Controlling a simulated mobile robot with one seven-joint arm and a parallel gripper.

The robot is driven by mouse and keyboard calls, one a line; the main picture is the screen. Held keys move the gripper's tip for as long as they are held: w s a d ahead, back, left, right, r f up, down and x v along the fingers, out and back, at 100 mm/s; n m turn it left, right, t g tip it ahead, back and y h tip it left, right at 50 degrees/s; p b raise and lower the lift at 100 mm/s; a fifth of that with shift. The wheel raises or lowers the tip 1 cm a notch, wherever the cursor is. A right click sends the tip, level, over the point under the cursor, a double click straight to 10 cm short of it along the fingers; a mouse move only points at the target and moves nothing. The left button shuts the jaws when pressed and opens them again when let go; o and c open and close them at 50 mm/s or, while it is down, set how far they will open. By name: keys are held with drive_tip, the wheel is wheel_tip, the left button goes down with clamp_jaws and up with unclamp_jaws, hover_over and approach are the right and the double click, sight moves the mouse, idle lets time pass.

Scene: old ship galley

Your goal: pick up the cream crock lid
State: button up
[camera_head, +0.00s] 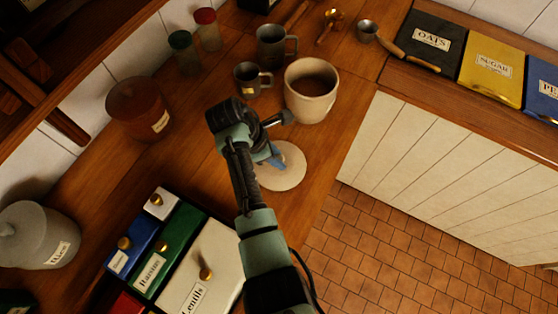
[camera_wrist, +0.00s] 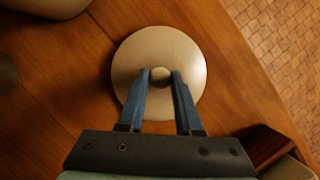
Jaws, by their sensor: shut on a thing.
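The cream crock lid (camera_head: 287,172) is a round disc on the wooden counter, near its front edge. It also shows in the wrist view (camera_wrist: 192,58), with a small round knob at its centre. My gripper (camera_head: 277,162) is over the lid, and its two blue fingers (camera_wrist: 160,76) are shut on the knob from both sides. The lid looks level; I cannot tell whether it touches the counter. The open cream crock (camera_head: 311,100) stands just behind the lid, and part of it shows at the top left of the wrist view.
Two grey mugs (camera_head: 271,48) stand behind and left of the crock. An amber pot (camera_head: 137,112) is to the left. Labelled drawer boxes (camera_head: 200,268) stand in front, with brass knobs. Right of the lid, the counter edge (camera_head: 325,183) drops to a tiled floor.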

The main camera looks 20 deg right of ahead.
clamp_jaws()
